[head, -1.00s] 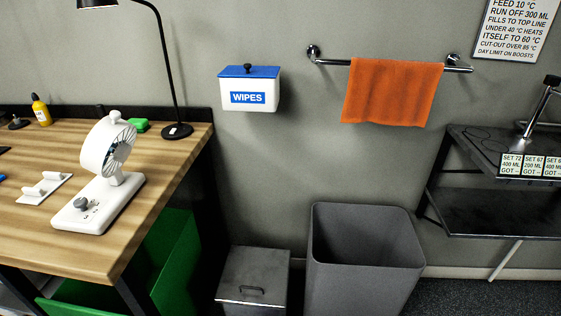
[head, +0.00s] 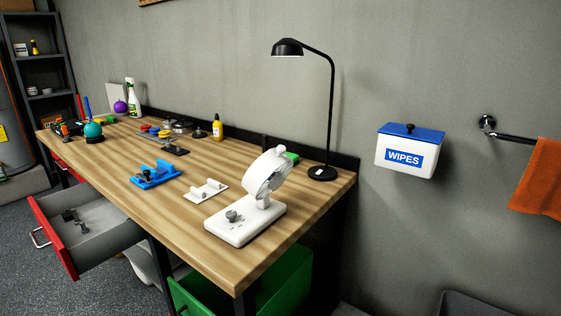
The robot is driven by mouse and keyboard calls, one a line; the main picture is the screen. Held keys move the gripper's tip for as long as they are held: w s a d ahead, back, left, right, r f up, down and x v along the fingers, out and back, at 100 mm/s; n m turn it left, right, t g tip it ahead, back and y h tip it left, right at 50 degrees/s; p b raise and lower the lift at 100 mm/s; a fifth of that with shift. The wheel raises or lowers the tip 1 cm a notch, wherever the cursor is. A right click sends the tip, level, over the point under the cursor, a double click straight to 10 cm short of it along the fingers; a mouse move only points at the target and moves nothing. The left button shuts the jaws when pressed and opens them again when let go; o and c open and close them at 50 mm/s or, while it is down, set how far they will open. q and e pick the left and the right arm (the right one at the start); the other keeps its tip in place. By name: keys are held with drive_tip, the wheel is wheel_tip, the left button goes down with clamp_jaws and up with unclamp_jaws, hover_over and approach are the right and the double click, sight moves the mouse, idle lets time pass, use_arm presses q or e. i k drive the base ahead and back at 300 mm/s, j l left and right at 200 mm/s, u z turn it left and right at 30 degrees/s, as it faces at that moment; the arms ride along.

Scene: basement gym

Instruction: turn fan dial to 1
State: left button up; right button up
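The dial's markings are too small to read. Neither of my grippers shows in the head view.
The workbench (head: 195,230) also carries a black lamp (head: 322,172), a white holder (head: 207,191), a blue holder (head: 154,175), a yellow bottle (head: 217,128) and several tools. A red-fronted drawer (head: 55,240) stands open below.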

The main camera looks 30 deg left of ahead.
sight(231, 214)
drive_tip(key=u, duration=1.3)
